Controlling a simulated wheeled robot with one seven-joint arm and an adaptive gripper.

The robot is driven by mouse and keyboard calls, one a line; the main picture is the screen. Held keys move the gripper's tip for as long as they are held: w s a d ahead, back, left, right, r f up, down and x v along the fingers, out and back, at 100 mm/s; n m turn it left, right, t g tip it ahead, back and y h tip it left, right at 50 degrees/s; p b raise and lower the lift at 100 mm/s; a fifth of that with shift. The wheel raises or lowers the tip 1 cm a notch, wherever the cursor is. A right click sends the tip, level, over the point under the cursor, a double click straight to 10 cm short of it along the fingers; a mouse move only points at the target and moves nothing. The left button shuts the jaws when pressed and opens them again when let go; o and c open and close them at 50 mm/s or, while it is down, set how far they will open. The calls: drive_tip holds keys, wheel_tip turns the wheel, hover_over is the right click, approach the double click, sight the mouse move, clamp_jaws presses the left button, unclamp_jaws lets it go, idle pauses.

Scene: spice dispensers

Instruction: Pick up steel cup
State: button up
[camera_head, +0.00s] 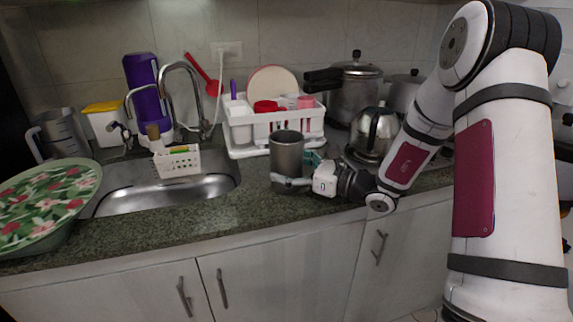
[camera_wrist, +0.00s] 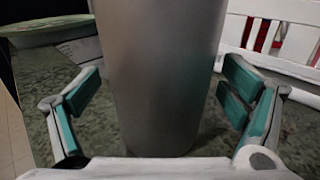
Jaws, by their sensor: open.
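The steel cup (camera_head: 287,158) is a grey, upright cylinder on the green stone counter, right of the sink. In the wrist view the cup (camera_wrist: 160,75) fills the middle, with its base on the counter and its top out of frame. My gripper (camera_head: 296,172) reaches in from the right, low on the cup. In the wrist view my gripper (camera_wrist: 158,100) is open, with one teal-padded finger on each side of the cup. A gap shows between each pad and the cup wall.
A white dish rack (camera_head: 272,128) stands close behind the cup. A kettle (camera_head: 374,132) and pots (camera_head: 357,88) stand to the right, near my arm. The sink (camera_head: 165,192) lies to the left, with a floral tray (camera_head: 45,205) beyond it. The counter's front edge is close.

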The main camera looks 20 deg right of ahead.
drive_tip(key=shift+w+a, duration=0.2)
drive_tip(key=shift+a, duration=0.05)
drive_tip(key=c, duration=1.6)
drive_tip(key=shift+o, duration=0.2)
drive_tip(key=shift+r, duration=0.15)
drive_tip(key=shift+r, duration=1.25)
drive_tip(key=s+a+r+p, duration=0.1)
drive_tip(key=s+r+p, duration=0.1)
drive_tip(key=s, duration=1.3)
drive_tip(key=shift+s+r+p, duration=0.15)
drive_tip(key=shift+s+p, duration=0.2)
drive_tip(key=shift+p, duration=0.55)
